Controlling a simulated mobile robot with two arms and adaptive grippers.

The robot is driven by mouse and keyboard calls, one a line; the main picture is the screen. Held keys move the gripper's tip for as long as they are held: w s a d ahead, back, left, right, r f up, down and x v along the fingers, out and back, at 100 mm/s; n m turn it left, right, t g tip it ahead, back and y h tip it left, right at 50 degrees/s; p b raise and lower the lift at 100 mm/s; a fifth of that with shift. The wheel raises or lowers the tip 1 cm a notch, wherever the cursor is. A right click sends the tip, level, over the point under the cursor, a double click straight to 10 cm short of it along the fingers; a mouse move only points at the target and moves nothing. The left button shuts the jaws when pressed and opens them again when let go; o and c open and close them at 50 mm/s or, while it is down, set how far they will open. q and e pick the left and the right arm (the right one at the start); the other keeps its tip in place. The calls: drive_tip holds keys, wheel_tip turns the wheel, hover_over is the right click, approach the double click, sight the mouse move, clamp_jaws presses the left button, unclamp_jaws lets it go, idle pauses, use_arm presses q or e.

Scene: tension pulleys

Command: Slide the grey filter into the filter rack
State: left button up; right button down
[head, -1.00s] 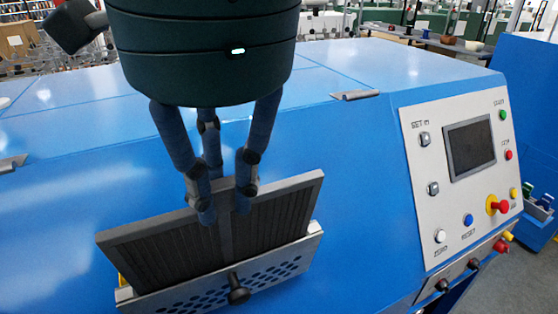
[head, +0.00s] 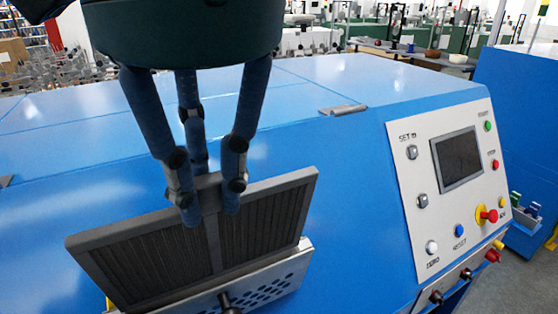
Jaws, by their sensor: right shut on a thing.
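The grey filter (head: 255,236) is a flat pleated panel with a dark grey frame and a middle bar. It stands tilted in the lower left of the head view. My right gripper (head: 208,212) comes down from above and is shut on the filter's top edge near its middle. The filter rack (head: 268,292) is a light metal holder with a perforated front and a dark knob, on the sloped front of the blue machine. The filter's lower edge is behind the rack's front plate, so I cannot tell how deep it sits. My left gripper is not in view.
The blue machine (head: 350,165) fills the middle. Its control panel (head: 455,185) with a screen, buttons and a red knob is to the right. A hinge (head: 343,109) sits on the top edge. The blue surface between filter and panel is clear.

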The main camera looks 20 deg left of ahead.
drive_tip(key=shift+r, duration=0.1)
drive_tip(key=shift+v, duration=1.9)
drive_tip(key=shift+w, duration=0.1)
